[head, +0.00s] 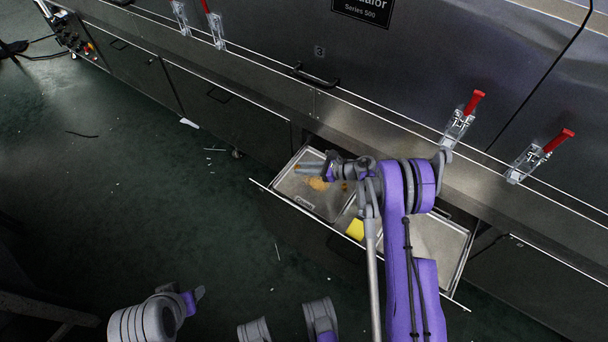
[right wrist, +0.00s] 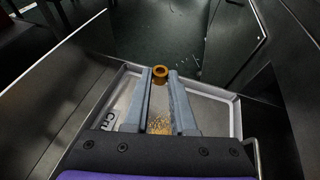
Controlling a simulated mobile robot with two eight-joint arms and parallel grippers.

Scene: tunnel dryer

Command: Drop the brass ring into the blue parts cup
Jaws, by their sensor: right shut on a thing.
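A brass ring (right wrist: 160,72) shows between the fingertips of my right gripper (right wrist: 160,76) in the right wrist view. The fingers are closed on it at their tips. In the head view my right gripper (head: 303,168) is over the left part of the open drawer, above a metal tray (head: 330,209); the ring cannot be made out there. My left gripper (head: 199,294) is low in the head view, over the floor and away from the drawer; its opening is unclear. I do not see a blue parts cup in either view.
The left tray holds orange-brown crumbs (head: 317,184) and has a label. A yellow object (head: 356,229) lies in the drawer's middle, and another tray (head: 437,250) is at right. Red-handled clamps (head: 460,119) stand along the machine ledge. Open floor lies at left.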

